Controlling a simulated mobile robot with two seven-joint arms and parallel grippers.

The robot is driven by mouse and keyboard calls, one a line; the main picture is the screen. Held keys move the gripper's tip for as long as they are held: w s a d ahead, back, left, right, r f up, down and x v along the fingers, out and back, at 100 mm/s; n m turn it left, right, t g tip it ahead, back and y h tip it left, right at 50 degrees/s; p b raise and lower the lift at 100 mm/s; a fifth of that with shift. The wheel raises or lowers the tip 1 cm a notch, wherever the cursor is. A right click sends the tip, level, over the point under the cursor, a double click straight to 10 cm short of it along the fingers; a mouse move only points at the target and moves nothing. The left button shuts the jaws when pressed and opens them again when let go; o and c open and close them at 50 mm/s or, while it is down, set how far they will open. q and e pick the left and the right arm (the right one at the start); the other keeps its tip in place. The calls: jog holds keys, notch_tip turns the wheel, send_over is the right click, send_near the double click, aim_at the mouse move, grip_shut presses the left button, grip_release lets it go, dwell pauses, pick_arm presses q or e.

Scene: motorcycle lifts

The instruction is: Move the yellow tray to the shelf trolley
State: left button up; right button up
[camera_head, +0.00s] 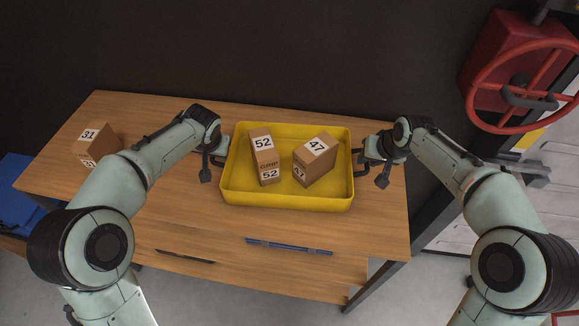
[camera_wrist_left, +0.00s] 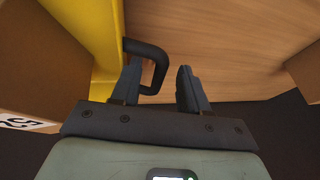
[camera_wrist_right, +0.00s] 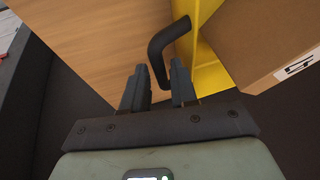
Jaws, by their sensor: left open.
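The yellow tray (camera_head: 285,199) sits on the wooden table and holds two brown boxes, labelled 52 (camera_head: 264,157) and 47 (camera_head: 315,160). It has a dark handle at each end. My left gripper (camera_wrist_left: 158,88) is open at the tray's left end, with part of the left handle (camera_wrist_left: 157,62) between its fingers. My right gripper (camera_wrist_right: 159,88) is at the right end. Its fingers stand apart, with the lower end of the right handle (camera_wrist_right: 163,42) between them and a gap showing. I cannot make out a shelf trolley in these views.
The wooden table (camera_head: 200,222) is bare in front of the tray. Another brown box, labelled 31 (camera_head: 96,143), stands at its left. A blue object (camera_head: 18,205) is beyond the left edge. A red handwheel (camera_head: 525,85) is at the upper right. A dark wall is behind.

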pick_arm(q)
jog(key=shift+x, duration=1.95)
pick_arm(e)
jog(key=shift+x, duration=1.9)
pick_arm(q)
jog(key=c, duration=0.5)
pick_arm(e)
grip_shut()
pick_arm(q)
grip_shut()
jog(key=shift+r, duration=0.1)
pick_arm(e)
jog(key=shift+r, duration=0.1)
